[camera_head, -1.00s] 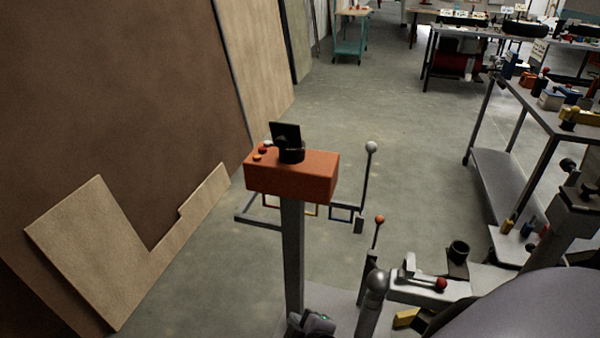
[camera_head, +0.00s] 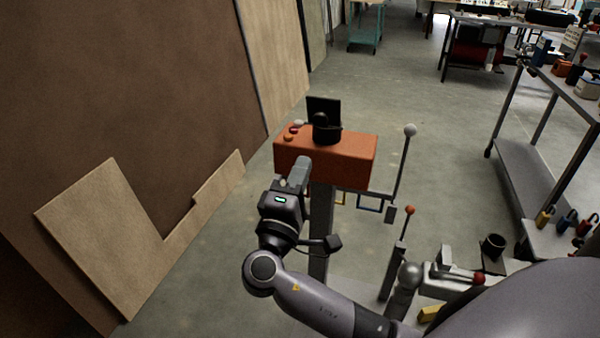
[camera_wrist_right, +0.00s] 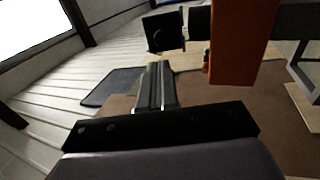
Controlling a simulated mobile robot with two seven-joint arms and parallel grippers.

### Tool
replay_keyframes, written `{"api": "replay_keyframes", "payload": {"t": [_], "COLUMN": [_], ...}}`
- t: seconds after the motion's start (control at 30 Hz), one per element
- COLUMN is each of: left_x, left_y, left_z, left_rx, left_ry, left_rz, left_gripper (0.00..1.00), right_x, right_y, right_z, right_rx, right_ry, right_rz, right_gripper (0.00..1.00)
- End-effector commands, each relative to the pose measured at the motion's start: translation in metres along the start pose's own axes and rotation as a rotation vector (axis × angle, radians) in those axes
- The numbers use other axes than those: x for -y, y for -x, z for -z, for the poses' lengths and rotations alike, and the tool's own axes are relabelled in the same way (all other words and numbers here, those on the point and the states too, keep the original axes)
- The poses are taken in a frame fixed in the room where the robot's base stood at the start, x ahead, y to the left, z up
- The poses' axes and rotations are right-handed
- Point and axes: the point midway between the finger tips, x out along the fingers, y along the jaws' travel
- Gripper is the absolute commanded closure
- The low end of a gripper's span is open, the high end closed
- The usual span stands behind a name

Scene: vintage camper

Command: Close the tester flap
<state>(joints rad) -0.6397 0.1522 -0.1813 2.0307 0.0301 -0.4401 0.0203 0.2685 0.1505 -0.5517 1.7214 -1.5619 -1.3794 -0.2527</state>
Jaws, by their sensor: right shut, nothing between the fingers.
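The tester is an orange box (camera_head: 345,163) on top of a grey post. Its black square flap (camera_head: 322,108) stands open, nearly upright, behind a round black part (camera_head: 326,130) on the box top. My right gripper (camera_head: 300,168) is shut and empty, beside the left front of the box and lower than the flap. In the right wrist view, the shut fingers (camera_wrist_right: 154,85) point towards the flap (camera_wrist_right: 164,32), with a gap between; the orange box (camera_wrist_right: 240,40) is to their right. My left gripper is not in view.
Small red, orange and white knobs (camera_head: 293,129) sit at the box's left end. Brown and pale boards (camera_head: 110,240) lean at the left.

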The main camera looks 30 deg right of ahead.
Motion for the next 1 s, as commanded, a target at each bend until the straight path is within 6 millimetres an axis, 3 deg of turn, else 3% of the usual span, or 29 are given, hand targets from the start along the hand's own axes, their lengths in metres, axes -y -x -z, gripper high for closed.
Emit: {"api": "replay_keyframes", "payload": {"t": [0.2,0.4,0.6,1.0], "left_x": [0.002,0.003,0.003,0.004], "left_y": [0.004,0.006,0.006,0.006], "left_z": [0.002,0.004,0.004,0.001], "left_rx": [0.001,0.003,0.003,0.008], "left_ry": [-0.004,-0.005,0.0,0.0], "left_rz": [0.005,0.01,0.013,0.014], "left_gripper": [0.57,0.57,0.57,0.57], "right_x": [-0.002,-0.001,0.0,0.001], "right_y": [-0.051,-0.085,-0.101,-0.103], "right_z": [-0.001,-0.001,0.0,0.0], "right_rx": [0.002,0.001,-0.001,-0.002], "right_ry": [0.002,0.002,0.0,-0.001], "right_rz": [-0.002,0.0,0.001,0.003], "right_gripper": [1.0,1.0,1.0,1.0]}}
